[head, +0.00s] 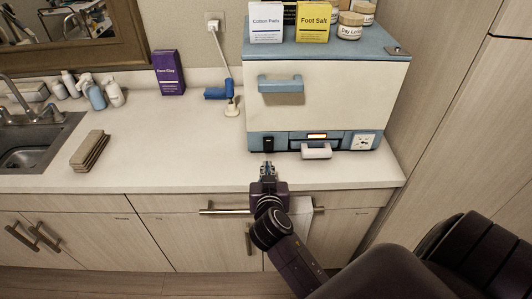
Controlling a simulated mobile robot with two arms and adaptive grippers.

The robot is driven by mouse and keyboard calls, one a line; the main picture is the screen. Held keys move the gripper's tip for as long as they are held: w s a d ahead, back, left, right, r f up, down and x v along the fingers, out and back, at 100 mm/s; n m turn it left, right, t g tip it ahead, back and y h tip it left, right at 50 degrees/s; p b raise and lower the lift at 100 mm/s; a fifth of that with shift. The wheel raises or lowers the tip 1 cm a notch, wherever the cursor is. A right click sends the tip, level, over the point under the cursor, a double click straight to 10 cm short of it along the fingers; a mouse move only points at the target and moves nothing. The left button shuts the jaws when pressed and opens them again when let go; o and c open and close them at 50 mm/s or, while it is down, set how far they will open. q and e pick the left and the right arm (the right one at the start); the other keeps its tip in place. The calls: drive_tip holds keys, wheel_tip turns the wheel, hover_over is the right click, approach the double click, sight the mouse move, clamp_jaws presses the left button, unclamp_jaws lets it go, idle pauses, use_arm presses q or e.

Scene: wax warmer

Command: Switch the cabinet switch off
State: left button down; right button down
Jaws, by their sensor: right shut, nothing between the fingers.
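The small cabinet (340,90) is a white and blue box on the counter, with a blue handle (281,84) on its front. A small black switch (268,144) sits at the left end of its lower blue panel; its position is too small to tell. My right gripper (267,166) is shut and empty, pointing at the cabinet. In the picture it is just below the switch; I cannot tell whether it touches the cabinet. My left gripper is not in view.
A blue item (215,93) and a purple box (169,73) stand to the left. The counter (190,140) in front is mostly clear.

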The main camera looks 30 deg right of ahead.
sight(268, 144)
drive_tip(key=p+x, duration=0.2)
drive_tip(key=x, duration=0.6)
drive_tip(key=shift+w+d+f, duration=0.1)
drive_tip(key=shift+w+f, duration=0.05)
drive_tip(key=shift+w, duration=0.2)
drive_tip(key=b, duration=0.2)
drive_tip(key=f+t+b, duration=0.1)
drive_tip(key=b, duration=0.2)
drive_tip(key=shift+w+d+f, duration=0.1)
drive_tip(key=shift+w, duration=0.2)
drive_tip(key=shift+r+p, duration=0.4)
